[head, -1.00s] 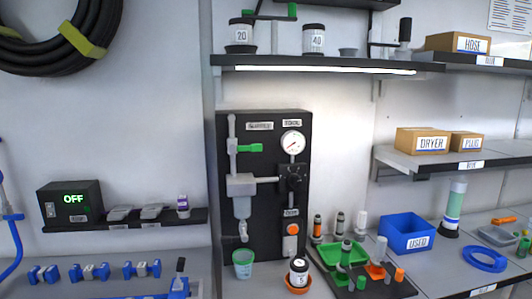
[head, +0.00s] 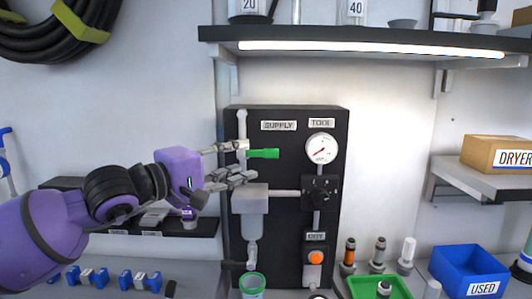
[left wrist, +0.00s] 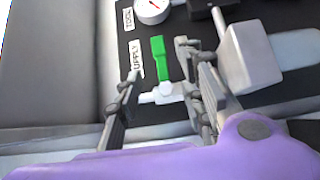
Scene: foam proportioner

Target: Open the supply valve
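The supply valve has a green lever handle (head: 263,153) that points sideways to the right from a vertical pipe on the black panel (head: 285,117), below the SUPPLY label (head: 279,126). In the left wrist view the green handle (left wrist: 159,58) and its white valve body (left wrist: 163,92) lie between my fingers. My left gripper (head: 240,162) is open at the valve, one finger above and one below; it also shows in the left wrist view (left wrist: 157,65). Both fingers appear apart from the handle. My right gripper is not in view.
A pressure gauge (head: 321,148) and a black knob (head: 321,194) sit right of the valve. A grey block (head: 250,198) on the pipe is just below my fingers. A lit shelf (head: 370,45) overhangs the panel. A blue USED bin (head: 468,271) stands at right.

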